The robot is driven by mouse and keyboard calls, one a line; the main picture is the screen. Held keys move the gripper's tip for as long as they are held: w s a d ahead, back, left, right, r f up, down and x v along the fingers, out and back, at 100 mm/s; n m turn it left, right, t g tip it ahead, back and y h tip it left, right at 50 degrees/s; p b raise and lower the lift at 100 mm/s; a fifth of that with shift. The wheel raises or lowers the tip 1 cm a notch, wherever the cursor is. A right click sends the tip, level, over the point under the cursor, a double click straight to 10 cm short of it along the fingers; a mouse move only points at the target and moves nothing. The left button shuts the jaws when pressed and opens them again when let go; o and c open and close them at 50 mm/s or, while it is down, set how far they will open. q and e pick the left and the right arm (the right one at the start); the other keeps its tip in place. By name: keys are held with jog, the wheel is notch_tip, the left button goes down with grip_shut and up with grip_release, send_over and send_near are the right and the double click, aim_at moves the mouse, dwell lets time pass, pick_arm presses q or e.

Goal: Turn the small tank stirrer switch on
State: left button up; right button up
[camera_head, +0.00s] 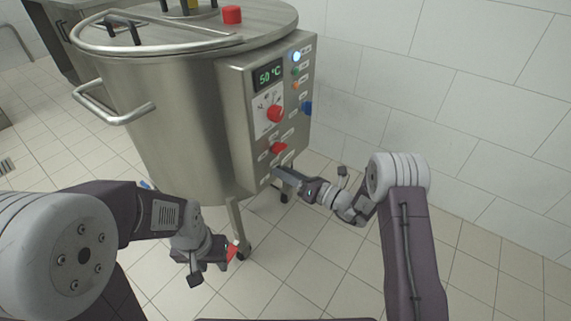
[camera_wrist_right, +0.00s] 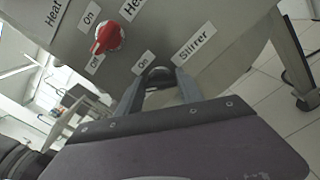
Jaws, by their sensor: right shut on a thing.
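The small tank (camera_head: 185,110) is a steel vessel on wheeled legs with a control panel (camera_head: 238,100) on its right side. The stirrer switch (camera_wrist_right: 159,73) is a dark knob low on the panel, beside the labels "On" and "Stirrer". My right gripper (camera_wrist_right: 159,86) is shut on this switch, one finger on each side of it. In the head view my right gripper (camera_head: 276,173) is at the panel's lower edge and hides the switch. My left gripper (camera_head: 226,254) hangs low by a tank leg; its finger opening is unclear.
A red heater knob (camera_wrist_right: 108,38) sits close to the stirrer switch, by "On" and "Off" labels. A tiled wall (camera_head: 440,90) stands to the right.

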jog(key=shift+f+m+p, duration=0.15)
jog(key=shift+m+p, duration=2)
jog(key=shift+m, duration=0.55)
jog(key=shift+f+m+p, duration=0.1)
jog(key=shift+m+p, duration=2.05)
jog(key=shift+m, duration=0.55)
jog(key=o, duration=1.4)
jog(key=shift+d, duration=0.15)
